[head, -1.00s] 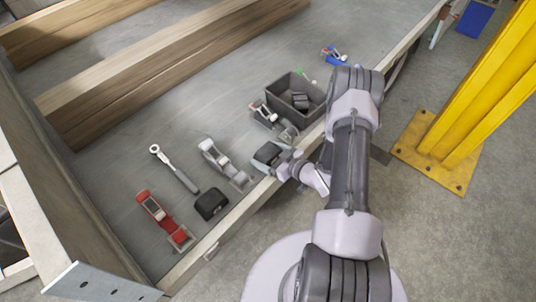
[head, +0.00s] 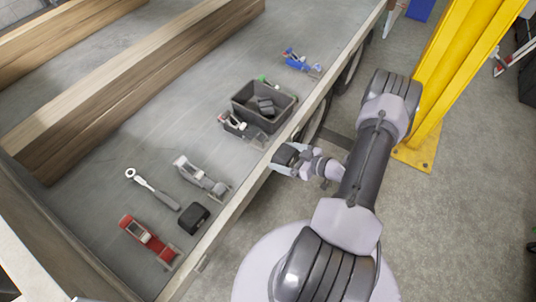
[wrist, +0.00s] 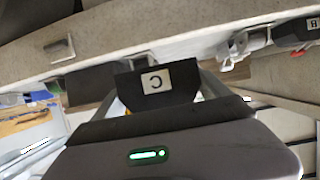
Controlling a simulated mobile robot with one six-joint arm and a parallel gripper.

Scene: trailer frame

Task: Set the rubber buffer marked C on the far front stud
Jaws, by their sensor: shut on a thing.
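The rubber buffer marked C (wrist: 182,84) is a black block with a white label, and the letter appears upside down in the wrist view. My gripper (wrist: 160,98) is shut on it, with a finger at each side. In the head view my gripper (head: 297,160) holds the dark buffer (head: 285,155) at the trailer's near side rail, in front of the grey bin. I cannot make out the far front stud in either view.
The grey bin (head: 238,109) holds black blocks. Latches in red (head: 146,240), grey (head: 200,176) and blue (head: 300,62), a ratchet wrench (head: 152,189) and a loose black block (head: 193,218) lie on the trailer bed. A yellow post (head: 455,85) stands at right.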

